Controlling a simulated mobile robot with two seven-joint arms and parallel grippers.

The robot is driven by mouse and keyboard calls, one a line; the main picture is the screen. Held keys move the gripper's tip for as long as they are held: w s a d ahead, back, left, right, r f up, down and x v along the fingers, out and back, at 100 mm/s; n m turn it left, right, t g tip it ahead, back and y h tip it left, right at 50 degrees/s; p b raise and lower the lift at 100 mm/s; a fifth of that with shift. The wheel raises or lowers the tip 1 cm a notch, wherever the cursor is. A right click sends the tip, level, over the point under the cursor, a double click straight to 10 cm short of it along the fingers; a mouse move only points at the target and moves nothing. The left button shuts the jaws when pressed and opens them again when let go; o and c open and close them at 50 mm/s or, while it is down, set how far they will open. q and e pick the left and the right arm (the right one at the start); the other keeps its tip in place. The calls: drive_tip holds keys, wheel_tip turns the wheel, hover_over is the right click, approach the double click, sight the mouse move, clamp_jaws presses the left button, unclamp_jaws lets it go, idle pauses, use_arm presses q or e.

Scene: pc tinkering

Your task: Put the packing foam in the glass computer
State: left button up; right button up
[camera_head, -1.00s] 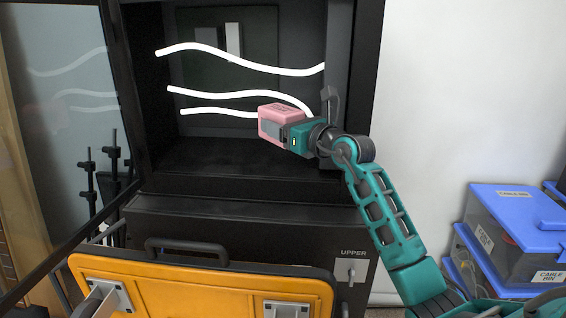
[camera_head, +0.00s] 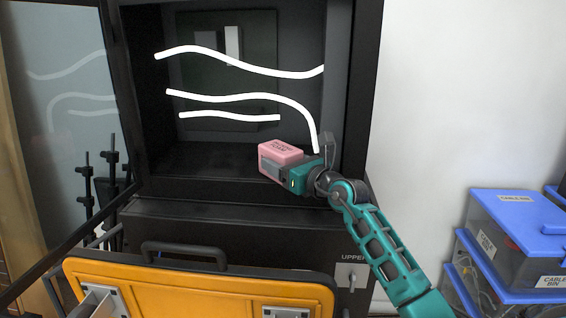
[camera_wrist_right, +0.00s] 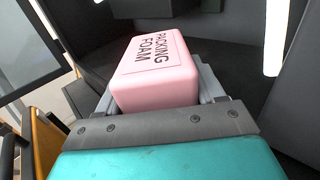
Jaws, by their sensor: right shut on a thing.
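The pink packing foam (camera_head: 279,152) is a small labelled block, held in my right gripper (camera_head: 283,168). In the right wrist view the foam (camera_wrist_right: 154,72) sits between the jaws, with its "PACKING FOAM" label facing up. The glass computer (camera_head: 340,110) is a tall black case with an open front and white glowing tubes inside. Its glass door (camera_head: 60,130) stands swung open at the left. The foam is at the lower right of the case opening, near the case floor (camera_head: 205,160); I cannot tell whether it touches the floor. My left gripper is not in view.
Below the opening is a black lower unit (camera_head: 240,235) marked "UPPER". An orange case (camera_head: 200,290) with a dark handle stands in front of it. Blue-lidded cable bins (camera_head: 515,235) are stacked at the right. The left part of the case floor is clear.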

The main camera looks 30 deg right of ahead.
drive_tip(key=o, duration=1)
drive_tip(key=shift+r, duration=0.2)
drive_tip(key=shift+s+f, duration=0.1)
drive_tip(key=shift+s, duration=0.2)
drive_tip(key=s, duration=0.3)
drive_tip(key=s+d, duration=0.1)
drive_tip(key=s, duration=0.7)
drive_tip(key=shift+s+d, duration=0.15)
drive_tip(key=shift+d, duration=0.15)
